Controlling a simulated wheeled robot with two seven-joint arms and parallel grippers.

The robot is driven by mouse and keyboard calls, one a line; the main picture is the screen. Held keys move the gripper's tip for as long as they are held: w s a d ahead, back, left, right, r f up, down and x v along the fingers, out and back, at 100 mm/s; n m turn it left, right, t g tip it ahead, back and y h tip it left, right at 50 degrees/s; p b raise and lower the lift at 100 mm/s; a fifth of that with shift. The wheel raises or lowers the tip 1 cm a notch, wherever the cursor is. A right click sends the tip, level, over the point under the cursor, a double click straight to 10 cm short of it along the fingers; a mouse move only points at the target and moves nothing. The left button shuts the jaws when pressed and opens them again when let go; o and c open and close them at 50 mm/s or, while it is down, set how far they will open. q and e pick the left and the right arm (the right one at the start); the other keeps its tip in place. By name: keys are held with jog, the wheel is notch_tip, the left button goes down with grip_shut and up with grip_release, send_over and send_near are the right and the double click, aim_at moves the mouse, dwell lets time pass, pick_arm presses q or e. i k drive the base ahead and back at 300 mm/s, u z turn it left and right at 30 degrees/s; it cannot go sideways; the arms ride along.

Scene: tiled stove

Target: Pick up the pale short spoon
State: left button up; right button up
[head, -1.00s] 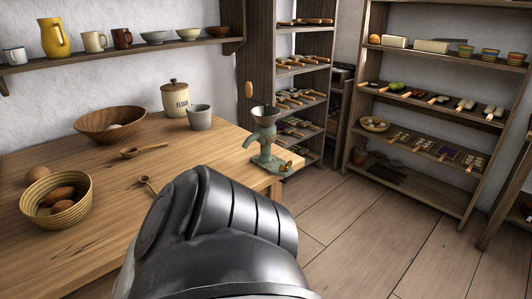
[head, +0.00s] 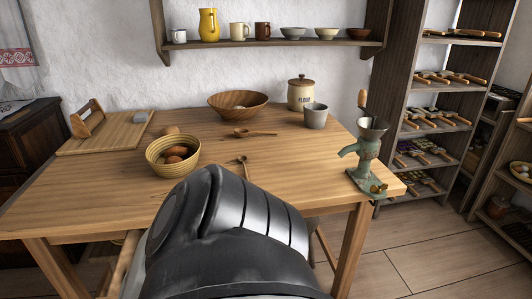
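Two wooden spoons lie on the wooden table (head: 110,192) in the head view. One spoon (head: 250,133) lies crosswise near the table's middle, in front of the large wooden bowl. The other, smaller spoon (head: 242,161) lies nearer to me, its handle running toward my grey arm link, just clear of it or partly behind it. The smaller one looks short, but both look brown, so I cannot tell for sure which is the pale one. Neither of my grippers shows; only a bulky metal arm part of mine fills the bottom middle.
On the table stand a woven basket (head: 186,143) with brown round things, a wooden bowl (head: 236,94), a flour jar (head: 300,97), a grey cup (head: 316,119) and a green grinder (head: 366,163) at the right corner. A cutting board (head: 105,138) lies at the left. The front left of the table is clear.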

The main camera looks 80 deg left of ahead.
aim_at(242, 158)
jog(key=u, duration=0.6)
jog(key=i, duration=2.15)
jog(key=u, duration=4.75)
